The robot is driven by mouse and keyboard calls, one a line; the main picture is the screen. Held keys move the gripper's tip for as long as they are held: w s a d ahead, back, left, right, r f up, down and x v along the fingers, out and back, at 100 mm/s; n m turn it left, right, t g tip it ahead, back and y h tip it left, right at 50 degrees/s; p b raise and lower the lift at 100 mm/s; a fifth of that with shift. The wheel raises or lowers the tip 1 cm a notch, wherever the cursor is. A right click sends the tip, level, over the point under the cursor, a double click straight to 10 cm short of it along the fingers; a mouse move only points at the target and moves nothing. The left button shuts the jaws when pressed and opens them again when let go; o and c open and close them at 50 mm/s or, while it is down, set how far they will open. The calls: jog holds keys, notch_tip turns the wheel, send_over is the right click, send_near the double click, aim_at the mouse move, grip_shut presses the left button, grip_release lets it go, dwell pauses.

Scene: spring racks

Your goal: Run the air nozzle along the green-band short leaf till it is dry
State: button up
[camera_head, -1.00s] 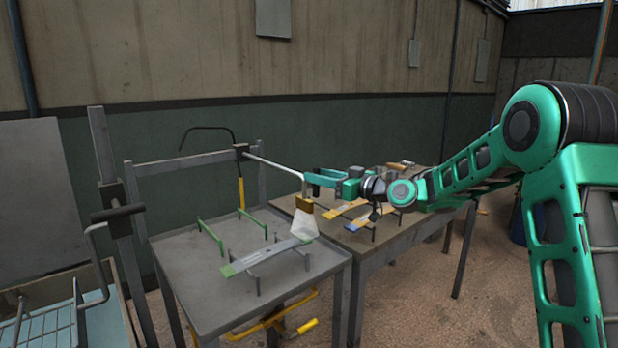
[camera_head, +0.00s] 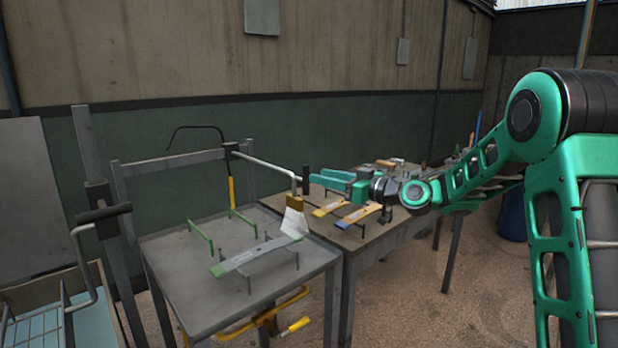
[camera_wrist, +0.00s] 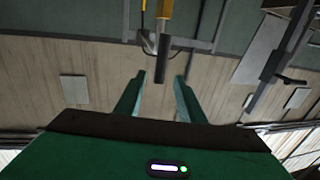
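The brass air nozzle (camera_head: 295,201) hangs from a swinging pipe (camera_head: 268,165). A white fan-shaped jet (camera_head: 294,222) below it reaches the leaf's right end. A dark upright handle (camera_head: 306,180) stands beside the nozzle; it shows in the wrist view (camera_wrist: 160,62) just beyond the fingertips. My gripper (camera_head: 334,176) is open and empty, right of the handle; its parted fingers show in the wrist view (camera_wrist: 157,88). Whether the leaf is wet, I cannot tell.
Green racks (camera_head: 201,236) and a bare stretch of the grey tabletop (camera_head: 195,305) surround the leaf. A second table (camera_head: 385,240) at right carries a yellow-banded leaf (camera_head: 332,208) and a blue-and-orange one (camera_head: 357,214). A wire basket (camera_head: 40,320) stands at far left.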

jog(key=x, duration=1)
jog(key=shift+w+a, duration=0.25)
jog(key=shift+a, duration=0.05)
grip_shut()
